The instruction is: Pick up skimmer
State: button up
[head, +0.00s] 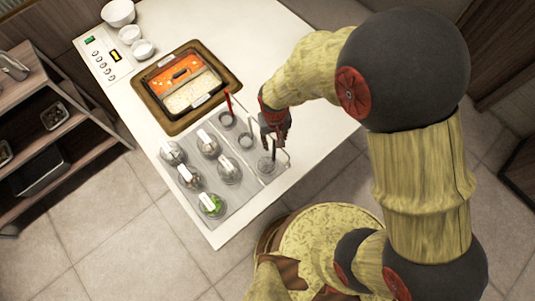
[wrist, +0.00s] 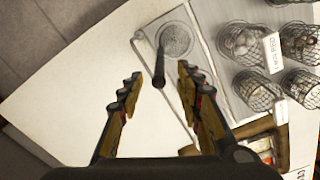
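The skimmer has a round mesh bowl (wrist: 177,40) and a dark handle (wrist: 160,68) in the wrist view. The bowl rests at a round well near the counter's corner, and the handle sticks up toward the wrist camera. My gripper (wrist: 159,76) is open, with its two fingers on either side of the handle and a gap on each side. The frames do not show clearly how deep the handle lies between the fingers. In the head view my gripper (head: 275,130) points down just above the skimmer bowl (head: 266,165), and part of the handle shows below it.
Several wire baskets with white tags (head: 209,144) stand left of the skimmer. A divided pot (head: 183,83) sits farther back. The counter's front corner is bare.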

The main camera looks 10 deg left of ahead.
jog(key=shift+d+f, duration=0.1)
jog(key=shift+f, duration=1.4)
jog(key=shift+c, duration=1.3)
grip_shut()
